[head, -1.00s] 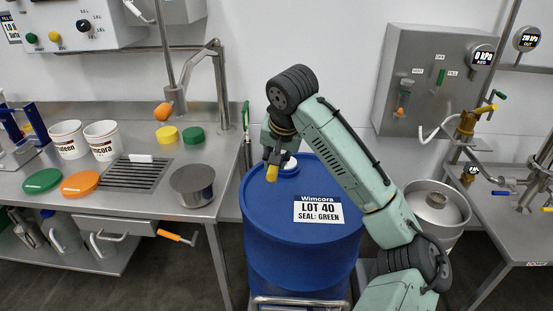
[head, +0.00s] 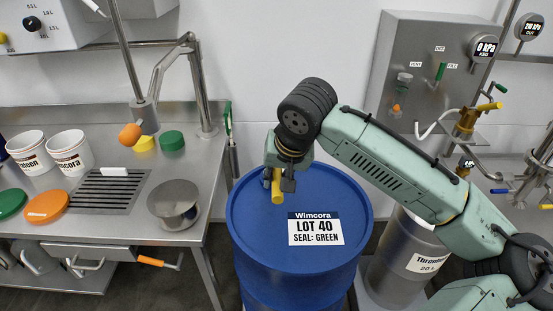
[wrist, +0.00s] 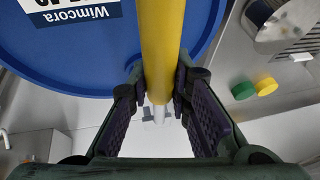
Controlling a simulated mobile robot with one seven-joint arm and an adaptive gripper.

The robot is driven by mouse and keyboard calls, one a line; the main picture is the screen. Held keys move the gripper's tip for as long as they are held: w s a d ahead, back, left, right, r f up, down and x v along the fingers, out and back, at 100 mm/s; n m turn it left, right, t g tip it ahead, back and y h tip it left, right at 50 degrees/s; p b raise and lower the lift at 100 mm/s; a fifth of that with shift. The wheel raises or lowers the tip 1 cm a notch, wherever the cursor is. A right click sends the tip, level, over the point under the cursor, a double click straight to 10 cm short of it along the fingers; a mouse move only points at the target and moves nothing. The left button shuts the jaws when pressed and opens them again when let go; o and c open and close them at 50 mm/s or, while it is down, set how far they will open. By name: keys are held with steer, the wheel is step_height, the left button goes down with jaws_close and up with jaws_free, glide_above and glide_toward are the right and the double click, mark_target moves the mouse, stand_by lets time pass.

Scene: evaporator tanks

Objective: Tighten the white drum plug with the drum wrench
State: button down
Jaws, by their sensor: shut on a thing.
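The blue drum (head: 262,240) stands upright in the middle of the head view, with a label reading "LOT 40 SEAL: GREEN" (head: 316,229). My gripper (head: 279,181) is above the back left part of its lid. It is shut on the yellow drum wrench (head: 278,196), whose bar slants down toward the lid. In the wrist view the yellow bar (wrist: 163,40) runs between both fingers (wrist: 160,88). I cannot tell whether the wrench touches the lid. The white plug does not show clearly now; my gripper may cover it. A small pale piece shows beyond the bar in the wrist view.
A steel bench (head: 110,215) at left holds white buckets (head: 69,151), green and orange lids, yellow and green caps (head: 172,140) and a steel pot (head: 174,204). A steel keg (head: 400,255) stands right of the drum, below a wall panel (head: 425,80) and near piping.

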steer(key=shift+s, duration=0.15)
stand_by(0.3)
steer(key=shift+f+b, duration=1.45)
steer(key=shift+f, duration=1)
steer(key=shift+f+b, duration=0.5)
steer(key=shift+f, duration=0.55)
steer(key=shift+a+m, duration=0.7)
steer(key=shift+a, duration=0.05)
steer(key=shift+a+h+p, duration=0.1)
steer(key=shift+h+p, duration=0.2)
steer(key=shift+a+m, duration=0.4)
steer(key=shift+a, duration=0.3)
